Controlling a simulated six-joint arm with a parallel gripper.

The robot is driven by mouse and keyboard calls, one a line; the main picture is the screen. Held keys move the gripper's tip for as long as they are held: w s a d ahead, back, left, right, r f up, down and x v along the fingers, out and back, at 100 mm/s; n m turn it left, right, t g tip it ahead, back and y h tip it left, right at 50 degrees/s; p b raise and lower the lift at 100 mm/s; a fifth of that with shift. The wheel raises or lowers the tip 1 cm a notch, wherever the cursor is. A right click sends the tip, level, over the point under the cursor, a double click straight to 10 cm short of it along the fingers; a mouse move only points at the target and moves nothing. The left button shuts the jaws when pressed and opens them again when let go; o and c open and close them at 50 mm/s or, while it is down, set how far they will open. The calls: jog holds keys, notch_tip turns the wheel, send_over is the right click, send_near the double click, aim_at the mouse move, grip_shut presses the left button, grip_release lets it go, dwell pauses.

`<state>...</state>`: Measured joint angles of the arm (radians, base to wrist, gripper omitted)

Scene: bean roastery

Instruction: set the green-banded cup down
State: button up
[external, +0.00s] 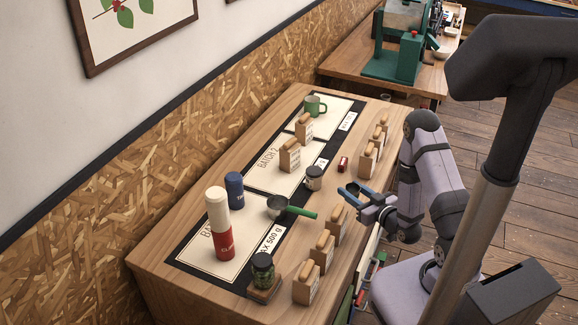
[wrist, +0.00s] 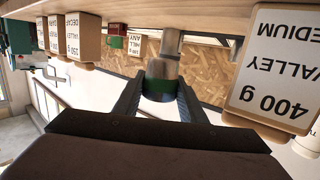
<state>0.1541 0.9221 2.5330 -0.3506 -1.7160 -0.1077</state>
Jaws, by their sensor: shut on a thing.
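My gripper (external: 356,194) hangs over the right, front edge of the wooden table, between the light bags. In the wrist view, which is upside down, my gripper (wrist: 159,98) is shut on the green-banded cup (wrist: 160,85). The cup's dark green band shows between the two fingers, with a grey part beyond it. In the external view the cup is mostly hidden by the fingers and I cannot make it out clearly.
Bags (external: 336,224) line the front edge.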

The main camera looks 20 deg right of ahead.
jog(key=shift+r+p, duration=1.25)
jog(key=shift+r, duration=0.7)
jog(key=shift+f, duration=0.1)
